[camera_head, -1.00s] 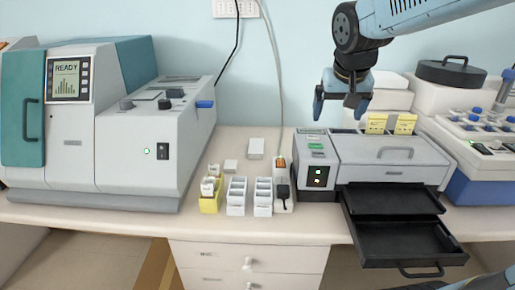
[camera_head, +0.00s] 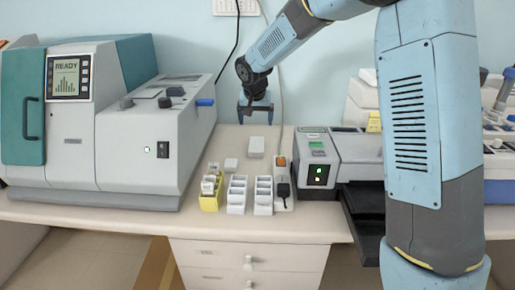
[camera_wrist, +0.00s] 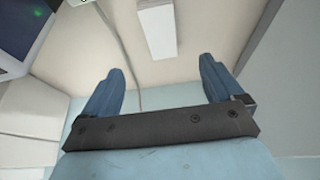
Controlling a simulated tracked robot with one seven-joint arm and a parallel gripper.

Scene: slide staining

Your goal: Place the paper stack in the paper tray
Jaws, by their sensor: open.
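My gripper (camera_head: 256,113) is open and empty in the head view, hanging above the back of the bench. Its two blue fingers are apart in the wrist view (camera_wrist: 161,70). A small white block (camera_head: 256,147), possibly the paper stack, lies on the bench below the gripper. A white rectangular block (camera_wrist: 158,28) lies beyond the fingertips in the wrist view, not touching them. The black pulled-out tray (camera_head: 366,228) extends from the front of the grey printer-like device (camera_head: 352,146) on the right.
A yellow holder (camera_head: 210,202) and white racks (camera_head: 237,208) stand along the bench front. A smaller white block (camera_head: 231,164) lies nearby. A dark-plugged strip (camera_head: 283,190) is beside the device. A large analyser (camera_head: 150,130) fills the left. A cable hangs on the wall.

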